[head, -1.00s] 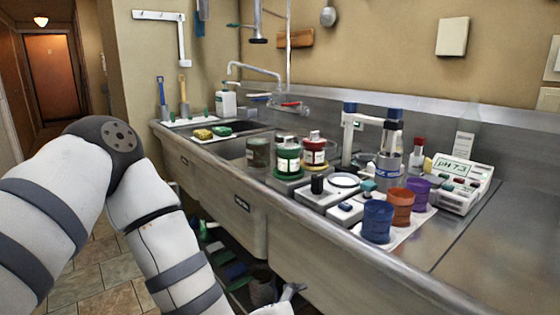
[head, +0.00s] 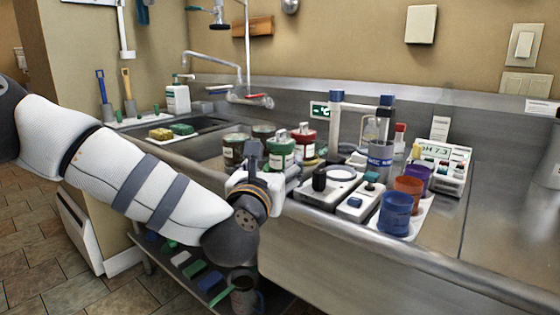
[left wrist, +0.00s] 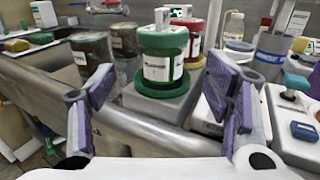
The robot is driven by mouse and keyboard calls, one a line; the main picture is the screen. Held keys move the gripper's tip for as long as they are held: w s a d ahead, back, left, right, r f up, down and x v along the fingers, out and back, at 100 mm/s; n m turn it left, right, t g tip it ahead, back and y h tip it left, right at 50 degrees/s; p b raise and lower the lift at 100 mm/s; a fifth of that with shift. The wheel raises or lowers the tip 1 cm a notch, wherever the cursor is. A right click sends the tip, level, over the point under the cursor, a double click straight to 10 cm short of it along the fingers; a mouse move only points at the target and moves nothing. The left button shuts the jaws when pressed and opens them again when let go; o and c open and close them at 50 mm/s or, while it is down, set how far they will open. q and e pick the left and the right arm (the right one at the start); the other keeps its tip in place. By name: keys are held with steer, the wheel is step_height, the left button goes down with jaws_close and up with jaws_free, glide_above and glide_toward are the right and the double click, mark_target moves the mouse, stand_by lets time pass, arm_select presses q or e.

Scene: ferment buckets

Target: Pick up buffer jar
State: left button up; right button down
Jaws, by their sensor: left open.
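A green-lidded jar with a white label (head: 280,152) stands on a grey block at the sink counter's front. A similar red jar (head: 303,140) stands just behind it to the right. The label words are too small to read, so I cannot tell which is the buffer jar. My left gripper (head: 266,168) is in front of the green jar at the counter's front edge. In the left wrist view, its purple-padded fingers (left wrist: 165,95) are spread and empty, with the green jar (left wrist: 162,62) straight ahead between them, apart from the pads. My right gripper is out of view.
Two dark jars (left wrist: 92,50) (left wrist: 127,40) stand left of the green jar. A white scale (head: 330,188), blue cup (head: 395,213), orange cup (head: 408,190) and pH meter (head: 447,165) crowd the right. The steel counter (head: 505,200) is bare farther right.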

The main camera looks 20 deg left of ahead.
mark_target(279, 157)
arm_select(q)
steer(key=w, duration=0.7)
steer(key=shift+w+a, duration=0.1)
steer(key=shift+a, duration=0.15)
jaws_close()
